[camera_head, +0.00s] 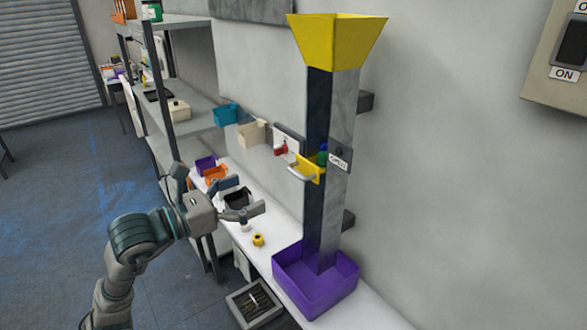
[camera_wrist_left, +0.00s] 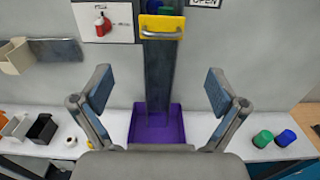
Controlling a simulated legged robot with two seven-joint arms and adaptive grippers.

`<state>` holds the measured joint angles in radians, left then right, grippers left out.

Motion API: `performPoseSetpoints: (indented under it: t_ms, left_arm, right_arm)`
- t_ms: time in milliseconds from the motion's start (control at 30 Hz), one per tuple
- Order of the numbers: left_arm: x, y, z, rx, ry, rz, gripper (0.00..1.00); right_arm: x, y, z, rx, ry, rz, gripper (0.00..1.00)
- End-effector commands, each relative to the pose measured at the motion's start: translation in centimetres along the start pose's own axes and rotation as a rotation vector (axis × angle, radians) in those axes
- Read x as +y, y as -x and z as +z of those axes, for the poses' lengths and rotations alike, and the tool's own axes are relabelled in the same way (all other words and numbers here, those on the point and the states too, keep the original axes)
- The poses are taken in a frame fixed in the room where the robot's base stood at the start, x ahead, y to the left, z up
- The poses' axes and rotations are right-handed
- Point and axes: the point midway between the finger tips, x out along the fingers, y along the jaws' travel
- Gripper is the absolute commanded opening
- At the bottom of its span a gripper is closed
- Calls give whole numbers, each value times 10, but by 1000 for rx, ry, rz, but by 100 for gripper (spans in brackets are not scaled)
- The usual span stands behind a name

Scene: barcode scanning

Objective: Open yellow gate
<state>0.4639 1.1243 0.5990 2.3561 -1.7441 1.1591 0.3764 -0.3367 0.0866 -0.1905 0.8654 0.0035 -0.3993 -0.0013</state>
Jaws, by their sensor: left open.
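The yellow gate (camera_head: 309,168) sits across the front of the grey vertical chute (camera_head: 322,215), with a pale bar handle (camera_head: 299,175) on its face. It also shows at the top of the left wrist view (camera_wrist_left: 162,24), with its handle (camera_wrist_left: 162,35) facing me. Green and blue items (camera_head: 322,153) rest just above the gate inside the chute. My left gripper (camera_head: 251,195) is open and empty, left of and lower than the gate, apart from it. In the left wrist view its spread fingers (camera_wrist_left: 160,88) straddle the chute's lower part. My right gripper is not in view.
A yellow funnel (camera_head: 338,38) tops the chute and a purple bin (camera_head: 287,283) stands at its foot. An "OPEN" sign (camera_head: 339,161) is beside the gate. Small bins, including a black one (camera_head: 238,199), and a yellow roll (camera_head: 258,240) lie on the white bench.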

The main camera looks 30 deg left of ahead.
Motion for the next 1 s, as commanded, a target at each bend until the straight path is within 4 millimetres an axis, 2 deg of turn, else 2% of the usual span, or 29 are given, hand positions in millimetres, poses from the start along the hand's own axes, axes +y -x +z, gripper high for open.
performPoseSetpoints:
  t_ms: [167,300,500,633,1000]
  left_arm:
    - [-1,-33,4,1,-1,-2,97]
    - [-1,-62,5,-1,2,-4,97]
    - [-1,-96,4,-2,3,-4,97]
    - [0,-111,3,-2,4,-3,97]
    - [0,-119,0,-1,1,-3,97]
  right_arm:
    - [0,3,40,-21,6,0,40]
    - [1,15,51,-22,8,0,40]
    - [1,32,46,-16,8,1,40]
    - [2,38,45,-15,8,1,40]
    - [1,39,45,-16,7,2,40]
